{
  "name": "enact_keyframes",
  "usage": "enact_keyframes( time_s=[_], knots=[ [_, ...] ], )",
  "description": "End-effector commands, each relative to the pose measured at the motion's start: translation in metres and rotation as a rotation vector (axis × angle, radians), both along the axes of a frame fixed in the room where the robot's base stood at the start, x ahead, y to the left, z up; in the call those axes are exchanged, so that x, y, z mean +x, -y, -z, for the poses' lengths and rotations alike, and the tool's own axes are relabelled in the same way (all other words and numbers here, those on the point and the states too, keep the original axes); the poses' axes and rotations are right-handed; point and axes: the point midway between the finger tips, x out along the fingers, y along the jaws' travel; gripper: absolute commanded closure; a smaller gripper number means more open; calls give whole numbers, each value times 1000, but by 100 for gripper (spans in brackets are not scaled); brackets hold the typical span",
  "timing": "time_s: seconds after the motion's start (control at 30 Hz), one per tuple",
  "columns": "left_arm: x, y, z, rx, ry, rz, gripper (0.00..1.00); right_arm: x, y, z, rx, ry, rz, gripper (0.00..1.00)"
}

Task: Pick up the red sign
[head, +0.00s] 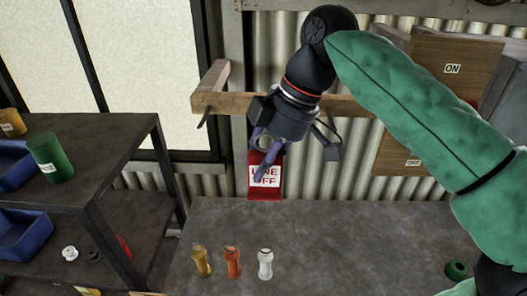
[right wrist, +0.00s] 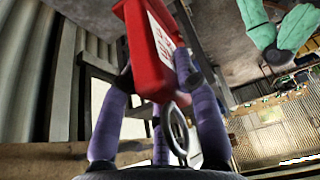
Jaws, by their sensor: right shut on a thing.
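The red sign (head: 265,193) carries a white label reading "LINE OFF" and hangs upright in the head view, just above the back edge of the grey table. My right gripper (head: 267,158) is shut on its upper part. In the right wrist view the red sign (right wrist: 145,50) sits between the purple fingers of my right gripper (right wrist: 155,85), with a metal ring (right wrist: 177,130) below it. The fingers cover part of the sign. My left gripper is not in view.
A wooden rail (head: 235,103) runs along the corrugated wall behind my right gripper. The grey table (head: 350,235) holds yellow, orange (head: 232,262) and white (head: 265,263) pieces at its front left. A dark shelf (head: 110,135) with a green can (head: 50,158) and blue bins stands left. Wooden boards (head: 450,65) hang right.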

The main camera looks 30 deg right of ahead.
Motion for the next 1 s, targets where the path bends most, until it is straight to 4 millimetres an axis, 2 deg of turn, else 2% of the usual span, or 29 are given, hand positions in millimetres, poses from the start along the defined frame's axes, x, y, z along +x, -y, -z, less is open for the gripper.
enact_keyframes(
  time_s=[0.3, 0.5, 0.73, 1.0],
  knots=[
    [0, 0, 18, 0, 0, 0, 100, -56, -35, 1, 1, 4, -7, 100],
    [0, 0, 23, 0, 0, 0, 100, -81, -50, 1, 1, 3, -6, 100],
    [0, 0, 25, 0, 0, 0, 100, -96, -60, 0, 1, 0, -2, 100],
    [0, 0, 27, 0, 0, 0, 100, -99, -61, 2, 1, -1, 6, 100]
  ],
)
